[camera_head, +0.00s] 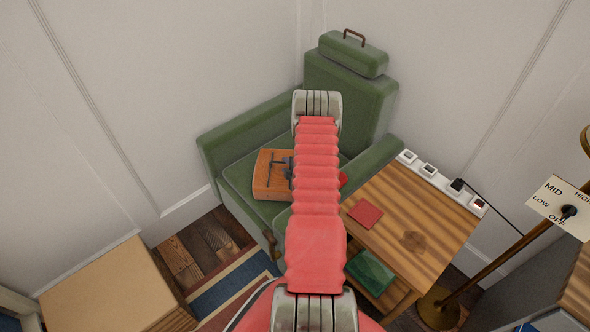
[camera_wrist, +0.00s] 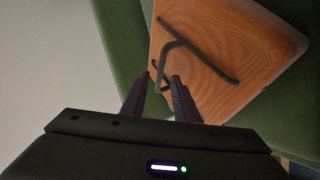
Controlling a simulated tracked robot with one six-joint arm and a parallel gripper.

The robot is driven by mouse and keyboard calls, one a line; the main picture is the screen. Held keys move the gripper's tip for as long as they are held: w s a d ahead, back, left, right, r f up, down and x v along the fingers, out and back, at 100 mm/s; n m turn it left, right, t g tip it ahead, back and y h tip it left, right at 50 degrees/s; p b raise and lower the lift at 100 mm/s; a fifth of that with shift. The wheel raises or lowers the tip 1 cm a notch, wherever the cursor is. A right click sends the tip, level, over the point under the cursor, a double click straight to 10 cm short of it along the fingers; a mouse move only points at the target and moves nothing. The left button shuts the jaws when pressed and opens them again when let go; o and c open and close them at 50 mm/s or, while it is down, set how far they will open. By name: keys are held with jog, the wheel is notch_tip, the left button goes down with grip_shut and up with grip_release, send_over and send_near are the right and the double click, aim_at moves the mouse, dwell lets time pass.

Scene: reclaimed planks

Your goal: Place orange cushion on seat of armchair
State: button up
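An orange, wood-grained block with a dark bent handle lies on the green seat of the armchair (camera_head: 240,180); it is the only orange item here and appears to be the orange cushion (camera_head: 268,186). In the wrist view the orange cushion (camera_wrist: 225,40) fills the upper right, its handle toward my gripper. My gripper (camera_wrist: 160,77) has its two dark fingers apart, with the handle's lower end showing between them. I cannot tell whether they touch it.
A green block with a brown handle (camera_head: 352,54) sits atop the backrest. A wooden side table (camera_head: 415,225) at right bears a red square (camera_head: 365,213) and a power strip (camera_head: 440,180).

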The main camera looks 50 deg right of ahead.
jog(key=v, duration=0.9)
jog(key=shift+a, duration=0.1)
dwell(0.3)
jog(key=shift+w+r, duration=0.1)
